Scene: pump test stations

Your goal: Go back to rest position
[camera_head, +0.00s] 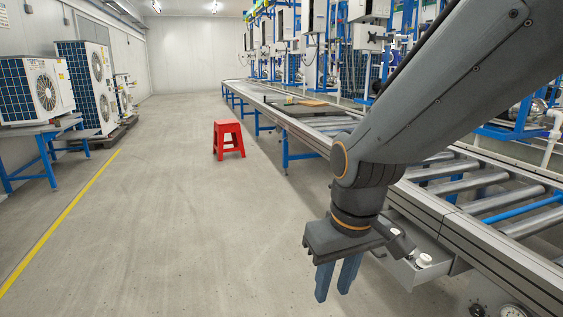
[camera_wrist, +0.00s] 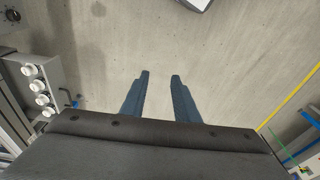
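My gripper (camera_head: 337,279) hangs fingers down at the end of my arm, beside the conveyor and above the grey floor. In the wrist view my gripper (camera_wrist: 159,76) shows two blue fingers with a clear gap between them. The gripper is open, and only bare floor shows between its fingers.
The roller conveyor (camera_head: 479,183) runs along the right. An open grey drawer (camera_head: 407,269) with white knobs sits close to my gripper; the knobs also show in the wrist view (camera_wrist: 36,86). A red stool (camera_head: 228,139) stands ahead. Free floor lies left, up to the yellow line.

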